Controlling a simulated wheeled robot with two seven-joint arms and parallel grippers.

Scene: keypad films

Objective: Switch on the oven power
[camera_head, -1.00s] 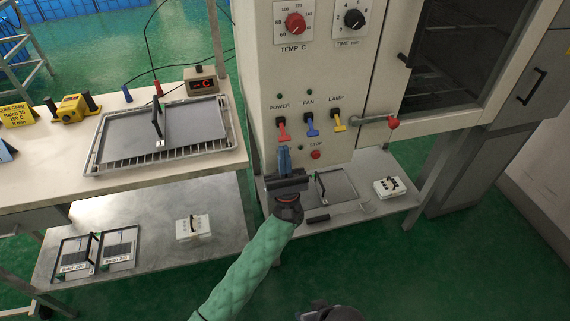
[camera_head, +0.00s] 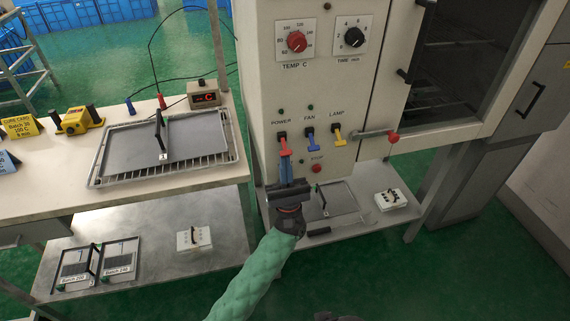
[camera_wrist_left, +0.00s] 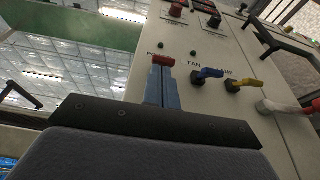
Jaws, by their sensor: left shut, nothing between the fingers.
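The oven's control panel carries a red POWER switch (camera_head: 283,143), a blue FAN switch (camera_head: 310,141) and a yellow LAMP switch (camera_head: 338,137), all with levers pointing down. My left gripper (camera_head: 285,162) is shut and empty, with its fingertips just below the red lever. In the left wrist view the red lever (camera_wrist_left: 163,60) shows right at the tips of the closed fingers (camera_wrist_left: 161,82). I cannot tell whether they touch. The small lamp above POWER (camera_head: 281,111) looks dark. My right gripper is not clearly visible; only a dark part shows at the bottom edge.
A red STOP button (camera_head: 317,168) sits right of the gripper. The red-tipped oven door handle (camera_head: 392,137) sticks out further right. A table with a tray on a wire rack (camera_head: 95,172) stands left. A lower shelf holds a white block (camera_head: 391,199).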

